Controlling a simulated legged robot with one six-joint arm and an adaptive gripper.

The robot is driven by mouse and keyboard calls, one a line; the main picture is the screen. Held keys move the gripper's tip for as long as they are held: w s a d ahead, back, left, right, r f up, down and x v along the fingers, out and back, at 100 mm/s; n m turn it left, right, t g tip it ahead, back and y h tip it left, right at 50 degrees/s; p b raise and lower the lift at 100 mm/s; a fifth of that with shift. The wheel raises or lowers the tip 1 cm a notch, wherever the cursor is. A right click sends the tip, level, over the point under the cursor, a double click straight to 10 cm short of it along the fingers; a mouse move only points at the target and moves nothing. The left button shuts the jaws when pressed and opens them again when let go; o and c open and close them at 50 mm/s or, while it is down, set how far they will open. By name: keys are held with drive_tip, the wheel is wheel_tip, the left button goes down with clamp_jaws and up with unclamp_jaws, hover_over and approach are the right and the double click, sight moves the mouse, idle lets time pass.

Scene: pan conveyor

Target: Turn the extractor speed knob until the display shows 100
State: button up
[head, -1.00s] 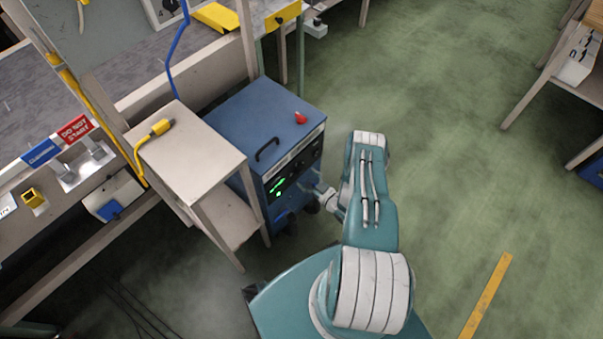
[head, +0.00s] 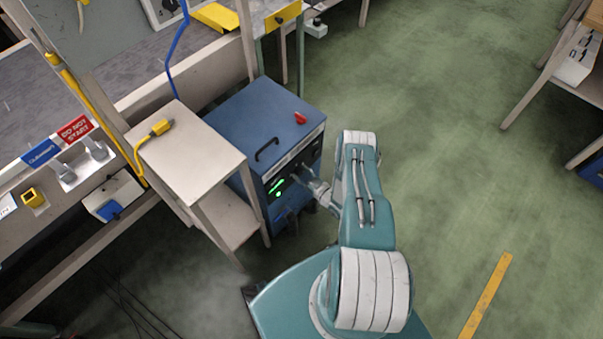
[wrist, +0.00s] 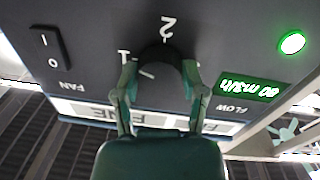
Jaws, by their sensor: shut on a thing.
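The extractor is a blue box (head: 255,118) with a dark front panel in the head view. The black speed knob (wrist: 160,62) shows in the wrist view, with the marks 1 and 2 around it. My gripper (wrist: 160,76) has one finger on each side of the knob and is shut on it. The green display (wrist: 249,88) is lit and upside down in the wrist view. It reads a number ending in 0 with m3/h, but its leading digits are unclear. In the head view my gripper (head: 316,187) is at the panel, and the knob is hidden.
A round green light (wrist: 292,43) glows near the display, and a black FAN switch (wrist: 48,46) is on the panel's other side. A red button (head: 300,118) is on top of the box. A beige stand (head: 190,165) is close on the left. Green floor is clear to the right.

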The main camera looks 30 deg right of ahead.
drive_tip(key=shift+n, duration=0.4)
drive_tip(key=o, duration=1.2)
drive_tip(key=shift+c, duration=0.2)
drive_tip(key=v, duration=1.2)
